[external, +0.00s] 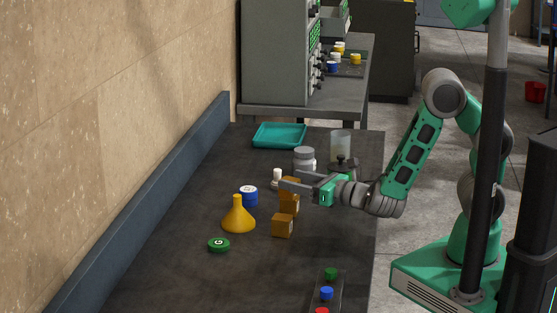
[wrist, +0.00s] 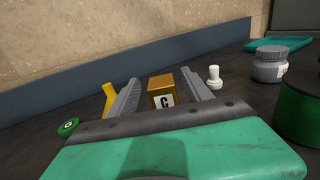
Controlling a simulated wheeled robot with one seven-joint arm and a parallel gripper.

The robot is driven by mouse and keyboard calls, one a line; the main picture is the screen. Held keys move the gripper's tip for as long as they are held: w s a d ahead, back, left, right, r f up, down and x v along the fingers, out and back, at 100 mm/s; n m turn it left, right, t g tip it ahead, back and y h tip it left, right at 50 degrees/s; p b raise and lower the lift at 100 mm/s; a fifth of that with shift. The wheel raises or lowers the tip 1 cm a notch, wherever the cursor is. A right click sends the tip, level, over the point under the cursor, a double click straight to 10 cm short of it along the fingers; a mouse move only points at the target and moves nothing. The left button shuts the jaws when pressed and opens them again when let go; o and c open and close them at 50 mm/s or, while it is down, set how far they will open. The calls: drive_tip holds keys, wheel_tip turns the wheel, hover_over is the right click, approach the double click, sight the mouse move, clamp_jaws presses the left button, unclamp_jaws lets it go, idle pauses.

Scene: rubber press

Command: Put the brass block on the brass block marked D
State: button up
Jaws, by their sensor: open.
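A brass block (external: 291,183) marked C (wrist: 166,101) stands between my gripper's fingers. A second brass block (external: 289,206) shows directly below it in the external view, and the two look stacked. A third brass block (external: 282,227) sits on the table nearer that camera, apart from the others. The letters on these two are too small to read, so I cannot tell which is D. My gripper (wrist: 160,79) is open, with one finger on each side of the C block; gaps show beside it. In the external view the gripper (external: 286,185) partly covers the upper block.
A yellow funnel (external: 238,216), a blue cylinder (external: 249,196) and a green disc marked G (external: 218,245) stand left of the blocks. A white peg (external: 277,175), grey jar (external: 304,157) and teal tray (external: 280,135) are behind. The table's front left is clear.

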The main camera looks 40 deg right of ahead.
drive_tip(key=b+v, duration=0.1)
drive_tip(key=v, duration=0.6)
